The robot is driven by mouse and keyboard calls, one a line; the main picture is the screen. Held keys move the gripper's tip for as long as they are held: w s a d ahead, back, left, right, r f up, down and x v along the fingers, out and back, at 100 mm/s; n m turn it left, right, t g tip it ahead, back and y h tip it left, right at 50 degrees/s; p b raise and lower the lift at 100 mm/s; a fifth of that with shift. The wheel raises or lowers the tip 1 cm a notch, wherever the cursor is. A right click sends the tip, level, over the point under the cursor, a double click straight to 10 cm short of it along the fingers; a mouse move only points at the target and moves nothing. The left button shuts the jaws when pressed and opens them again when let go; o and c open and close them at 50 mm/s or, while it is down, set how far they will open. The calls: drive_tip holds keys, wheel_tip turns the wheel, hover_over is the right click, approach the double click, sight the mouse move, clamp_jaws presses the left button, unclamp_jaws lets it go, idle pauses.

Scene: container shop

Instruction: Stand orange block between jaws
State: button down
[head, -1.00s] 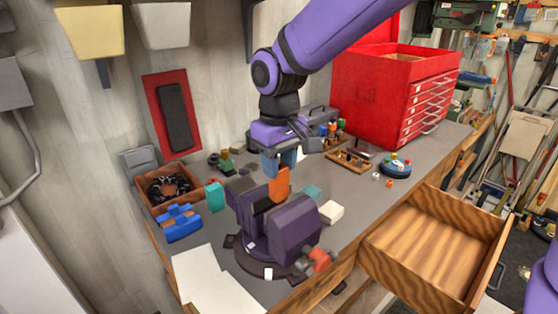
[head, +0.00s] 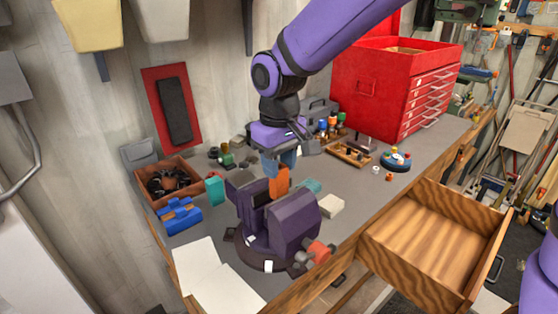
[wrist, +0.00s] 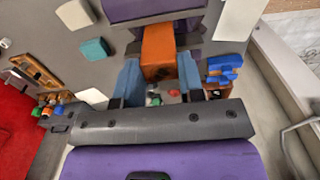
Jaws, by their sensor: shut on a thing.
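The orange block (head: 279,184) is upright in my gripper (head: 280,168), between its blue fingers. In the wrist view the block (wrist: 158,50) shows between both fingertips (wrist: 160,74). The purple bench vise (head: 292,228) stands on the workbench, with its jaws at the top and its screw handle at the front right. The block is over the jaw area; its lower end meets or passes behind the near jaw's top edge in the head view. I cannot tell how deep it sits or whether it touches a jaw.
A teal block (head: 215,191) and a dark block stand left of the vise, close to it. A cream block (head: 330,206) lies to its right. A blue part (head: 180,217) and a wooden box (head: 165,190) are further left. An open drawer (head: 432,240) juts out at the right front.

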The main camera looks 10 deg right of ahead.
drive_tip(key=shift+f, duration=2)
idle(0.7)
drive_tip(key=c, duration=0.6)
unclamp_jaws()
drive_tip(key=shift+c, duration=0.2)
drive_tip(key=shift+r, duration=3)
drive_tip(key=shift+d+r, duration=0.2)
drive_tip(key=shift+d, duration=0.1)
drive_tip(key=s+d+r+m+t, duration=0.1)
drive_tip(key=s+d+r+m, duration=0.1)
drive_tip(key=s+d+r, duration=0.3)
drive_tip(key=s+d+r+m+t, duration=0.1)
drive_tip(key=d+r, duration=0.2)
drive_tip(key=d, duration=0.5)
drive_tip(key=s+d+r+m+t, duration=0.1)
drive_tip(key=s+d+m+t, duration=0.2)
drive_tip(key=s+d, duration=0.8)
drive_tip(key=shift+s+r+m, duration=0.3)
drive_tip(key=shift+s+m, duration=0.1)
drive_tip(key=shift+s, duration=0.4)
